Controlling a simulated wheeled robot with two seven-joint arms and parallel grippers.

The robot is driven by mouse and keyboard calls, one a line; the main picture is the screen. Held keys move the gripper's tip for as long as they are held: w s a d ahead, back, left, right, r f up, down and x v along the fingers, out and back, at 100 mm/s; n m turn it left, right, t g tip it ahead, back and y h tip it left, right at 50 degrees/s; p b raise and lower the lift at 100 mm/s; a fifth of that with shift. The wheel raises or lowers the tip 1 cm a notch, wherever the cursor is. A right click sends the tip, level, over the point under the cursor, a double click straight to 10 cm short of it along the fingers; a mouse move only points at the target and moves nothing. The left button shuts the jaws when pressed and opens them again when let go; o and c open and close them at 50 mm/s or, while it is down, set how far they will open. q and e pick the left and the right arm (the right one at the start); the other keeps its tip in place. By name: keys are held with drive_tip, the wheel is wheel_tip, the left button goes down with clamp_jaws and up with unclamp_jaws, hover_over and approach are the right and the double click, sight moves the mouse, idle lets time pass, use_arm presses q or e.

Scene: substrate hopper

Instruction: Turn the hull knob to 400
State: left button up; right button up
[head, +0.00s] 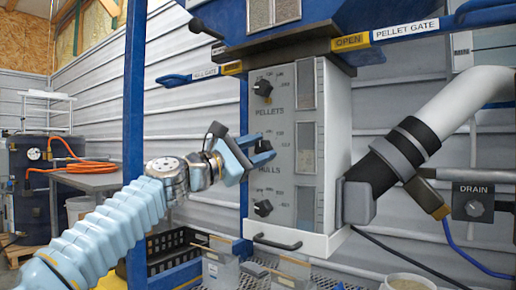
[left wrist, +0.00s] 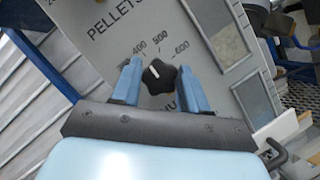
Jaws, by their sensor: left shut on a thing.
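The hull knob (left wrist: 159,79) is a black lobed dial on the grey panel, with "HU..." below it and 400, 500 and 600 around its upper side in the left wrist view. Its white mark points up-left, roughly toward the 400 side; I cannot tell whether exactly at it. My left gripper (left wrist: 160,83) is shut on this knob, with a blue finger on each side. In the head view my left gripper (head: 257,153) reaches the middle of the panel, and its fingers partly hide the knob. My right gripper is not in view.
The white hopper (head: 336,140) carries a pellets knob (head: 263,88) above and another black knob (head: 264,208) below. A handle (head: 277,242) juts out at its base. A blue post (head: 134,95) stands left; a grey-white pipe (head: 440,118) leaves the right side.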

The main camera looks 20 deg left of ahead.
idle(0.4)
use_arm(q)
drive_tip(key=o, duration=1.1)
drive_tip(key=shift+c, duration=0.2)
drive_tip(key=b+v, duration=0.5)
drive_tip(key=v, duration=0.9)
drive_tip(key=shift+b, duration=0.3)
drive_tip(key=shift+w, duration=0.1)
